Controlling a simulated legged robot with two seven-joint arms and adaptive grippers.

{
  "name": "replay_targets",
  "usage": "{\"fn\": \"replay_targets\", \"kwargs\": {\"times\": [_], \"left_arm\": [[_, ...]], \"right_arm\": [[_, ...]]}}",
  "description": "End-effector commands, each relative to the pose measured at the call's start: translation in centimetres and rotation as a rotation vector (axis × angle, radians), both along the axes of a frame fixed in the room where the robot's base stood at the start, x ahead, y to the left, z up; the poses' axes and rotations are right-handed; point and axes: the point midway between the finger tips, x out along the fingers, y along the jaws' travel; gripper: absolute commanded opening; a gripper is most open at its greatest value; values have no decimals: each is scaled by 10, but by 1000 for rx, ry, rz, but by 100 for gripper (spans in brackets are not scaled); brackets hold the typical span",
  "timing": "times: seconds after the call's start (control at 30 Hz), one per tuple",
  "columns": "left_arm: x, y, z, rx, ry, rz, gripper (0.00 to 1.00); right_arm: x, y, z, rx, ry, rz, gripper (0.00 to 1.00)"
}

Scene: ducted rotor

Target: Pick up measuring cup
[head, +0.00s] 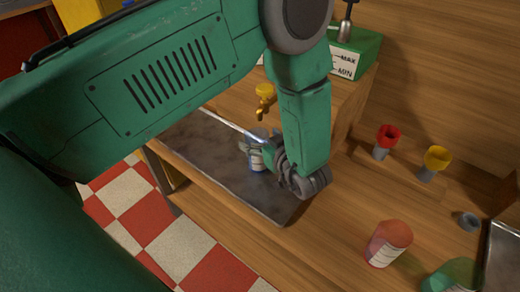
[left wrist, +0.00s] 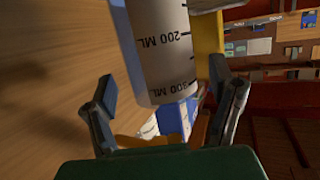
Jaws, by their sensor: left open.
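The measuring cup (left wrist: 165,55) is a pale cylinder with dark ML marks. In the left wrist view it lies between the two spread fingers of my left gripper (left wrist: 165,88), with gaps on both sides. In the head view the cup (head: 257,159) shows small, white and blue, over the dark metal tray. My left gripper (head: 262,148) is right beside it there, partly covering it. The gripper is open and its fingers do not appear closed on the cup. My right gripper is not in view.
The dark tray (head: 220,180) sits in the wooden counter. A yellow tap (head: 264,100) is behind it. Red (head: 387,138) and yellow (head: 436,160) funnel-like pieces, a red-capped jar (head: 388,245) and a green-capped one (head: 452,277) stand to the right. A green box (head: 352,55) is at the back.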

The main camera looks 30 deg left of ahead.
Motion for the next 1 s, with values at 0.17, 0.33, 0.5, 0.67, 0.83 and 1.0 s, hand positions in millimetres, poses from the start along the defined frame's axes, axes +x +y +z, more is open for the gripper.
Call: {"fn": "replay_targets", "kwargs": {"times": [0.17,0.33,0.5,0.67,0.83,1.0], "left_arm": [[2,7,-3,0,1,0,77],[2,5,-2,0,1,-1,66],[2,5,-2,0,1,-1,16],[3,5,-2,1,-1,-1,10],[2,5,0,1,-1,-1,10],[2,5,10,1,0,0,10]], "right_arm": [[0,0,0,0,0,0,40],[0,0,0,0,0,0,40],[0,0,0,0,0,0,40],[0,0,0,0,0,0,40],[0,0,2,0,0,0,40],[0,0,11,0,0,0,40]]}}
